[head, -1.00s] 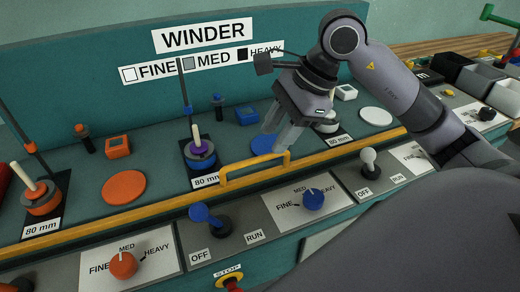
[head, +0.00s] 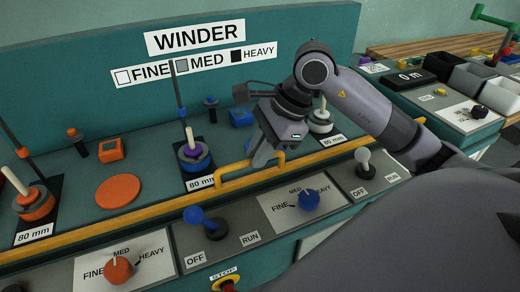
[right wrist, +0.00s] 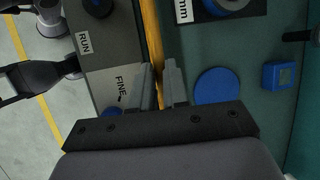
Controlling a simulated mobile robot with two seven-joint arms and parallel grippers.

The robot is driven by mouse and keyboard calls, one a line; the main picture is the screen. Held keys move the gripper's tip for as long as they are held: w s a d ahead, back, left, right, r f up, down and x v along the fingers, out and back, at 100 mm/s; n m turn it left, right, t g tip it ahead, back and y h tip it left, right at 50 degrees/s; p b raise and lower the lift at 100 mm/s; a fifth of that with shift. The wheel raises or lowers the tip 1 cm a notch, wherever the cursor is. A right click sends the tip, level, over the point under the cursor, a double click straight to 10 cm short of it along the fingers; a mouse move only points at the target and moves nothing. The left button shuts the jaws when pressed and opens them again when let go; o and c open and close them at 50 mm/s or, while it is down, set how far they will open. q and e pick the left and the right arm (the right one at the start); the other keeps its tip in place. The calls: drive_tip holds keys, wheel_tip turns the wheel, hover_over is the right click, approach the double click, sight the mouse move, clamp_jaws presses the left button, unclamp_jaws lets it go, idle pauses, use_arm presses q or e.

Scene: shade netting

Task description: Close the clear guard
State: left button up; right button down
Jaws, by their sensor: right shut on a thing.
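The clear guard's panel itself is too transparent to make out. A yellow bar (head: 120,213) runs along the front of the winder deck, with a raised yellow handle (head: 230,170) at its middle. My right gripper (head: 260,160) is down at this handle, with its fingers shut on it right of the handle's middle. In the right wrist view the two fingertips (right wrist: 158,82) stand on either side of a yellow strip (right wrist: 152,40). My left gripper is not in the head view.
Behind the bar stand a blue spool (head: 194,157), an orange spool (head: 36,203) and a white spool (head: 320,122). In front are a blue lever (head: 194,215), a blue selector knob (head: 308,199) and an orange knob (head: 118,270). An orange disc (head: 119,188) lies left of the blue spool.

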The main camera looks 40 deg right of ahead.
wheel_tip(320, 180, up, 19)
drive_tip(key=p, duration=1.1)
drive_tip(key=shift+w+d, duration=0.1)
drive_tip(key=shift+w, duration=0.05)
drive_tip(key=c, duration=1.1)
unclamp_jaws()
drive_tip(key=shift+f, duration=0.1)
drive_tip(key=shift+v, duration=3.65)
